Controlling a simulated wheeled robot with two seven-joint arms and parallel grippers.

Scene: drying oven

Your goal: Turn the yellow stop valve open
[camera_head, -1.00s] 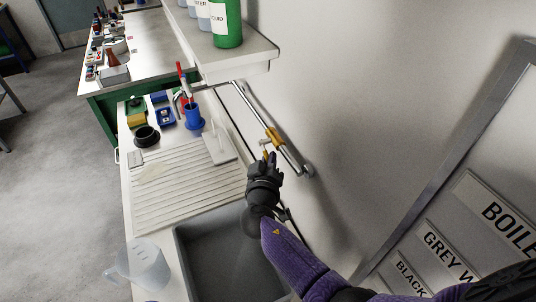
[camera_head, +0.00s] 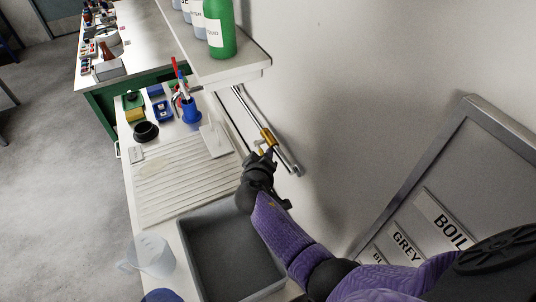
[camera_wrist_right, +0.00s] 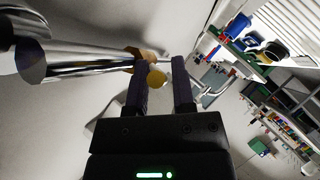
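The yellow stop valve (camera_head: 267,137) sits on a chrome pipe along the white wall. In the right wrist view its yellow body and rounded knob (camera_wrist_right: 157,79) show just ahead of and between the finger ends. My right gripper (camera_wrist_right: 157,68) is open, with one dark finger on each side of the knob; I cannot tell whether either finger touches it. In the head view my right gripper (camera_head: 265,154) is just below the valve, its fingertips partly hiding the handle. My left gripper is not in view.
The wall lies close to the right of the pipe. A shelf (camera_head: 245,70) with bottles juts out above. Below are a grey sink (camera_head: 190,262), a ribbed drainboard (camera_head: 175,185) and a clear jug (camera_head: 150,257). A framed sign panel (camera_head: 405,200) stands at the right.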

